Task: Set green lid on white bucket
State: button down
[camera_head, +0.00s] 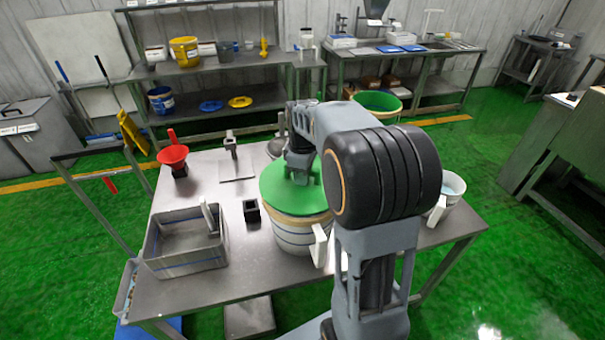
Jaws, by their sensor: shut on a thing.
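The green lid (288,200) is a flat round disc at the middle of the table. My gripper (300,176) reaches down onto its top from above and is shut on the lid; the fingertips and the grasped part are hard to make out. The white bucket (294,239), with blue bands and a white handle, stands upright directly beneath the lid. A tan rim shows between the lid and the bucket's wall. I cannot tell whether the lid touches the rim or hovers just above it. My arm hides the lid's right edge.
On the steel table (235,292) are a grey bin (187,258), a small black cup (251,211), a red funnel (173,155) and a stand (232,146). A white container (452,185) with bluish contents stands right of my arm.

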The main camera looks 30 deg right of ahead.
jog(key=shift+f+b, duration=0.85)
jog(key=shift+f, duration=0.3)
jog(key=c, duration=0.9)
grip_release()
notch_tip(320, 180, up, 14)
jog(key=shift+f, duration=0.1)
